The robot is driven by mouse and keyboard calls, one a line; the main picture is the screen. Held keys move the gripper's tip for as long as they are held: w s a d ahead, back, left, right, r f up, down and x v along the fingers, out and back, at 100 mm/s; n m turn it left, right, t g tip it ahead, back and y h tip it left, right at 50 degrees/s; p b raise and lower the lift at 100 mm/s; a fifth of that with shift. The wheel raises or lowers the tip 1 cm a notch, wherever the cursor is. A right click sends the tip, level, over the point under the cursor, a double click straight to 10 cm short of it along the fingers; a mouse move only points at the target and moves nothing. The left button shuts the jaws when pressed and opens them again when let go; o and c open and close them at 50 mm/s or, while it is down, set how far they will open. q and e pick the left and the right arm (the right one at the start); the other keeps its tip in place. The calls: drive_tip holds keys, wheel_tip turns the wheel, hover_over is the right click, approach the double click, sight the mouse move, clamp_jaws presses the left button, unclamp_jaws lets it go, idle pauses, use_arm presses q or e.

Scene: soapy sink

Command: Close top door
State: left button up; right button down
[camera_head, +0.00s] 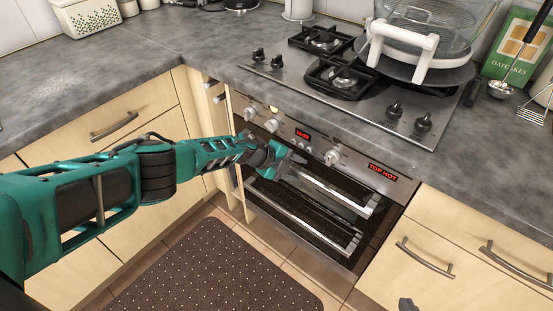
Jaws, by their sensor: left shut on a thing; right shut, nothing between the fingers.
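The oven (330,255) is set under the counter, with a top door handle (345,198) and a lower door handle (300,222), both long silver bars. The top door seems to stand slightly out from the oven front, but how far is hard to tell. My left gripper (283,164) is shut on the left end of the top door handle, and its fingers hide that end. A small dark grey tip at the bottom edge, apparently my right gripper (408,304), is apart from the oven in front of the drawers. Most of it is out of frame.
The control panel (318,139) with knobs and red displays is just above the top door. A hob (345,75) and a glass appliance (425,30) are on the counter. A narrow cabinet door (238,150) stands open left of the oven. A dotted mat (215,270) lies on the floor.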

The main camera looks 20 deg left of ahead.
use_arm(q)
drive_tip(key=p+v, duration=0.2)
drive_tip(key=v, duration=1.1)
drive_tip(key=shift+p, duration=0.3)
drive_tip(key=shift+f, duration=0.2)
drive_tip(key=s+d+r+n+t+h, duration=0.1)
drive_tip(key=s+d+n+t+h, duration=0.1)
drive_tip(key=s+d+n, duration=0.6)
drive_tip(key=s+d+r+n+t+h, duration=0.1)
drive_tip(key=s+d+t, duration=0.2)
drive_tip(key=d, duration=0.9)
drive_tip(key=s+a+f+n+y, duration=0.2)
drive_tip(key=s+a+n+y, duration=0.2)
drive_tip(key=s+a+n, duration=0.2)
drive_tip(key=s+a+f+n+y, duration=0.3)
drive_tip(key=s+a+n, duration=0.3)
drive_tip(key=a, duration=0.3)
drive_tip(key=shift+s+a+y, duration=0.25)
drive_tip(key=shift+s+y, duration=0.4)
drive_tip(key=shift+y, duration=0.05)
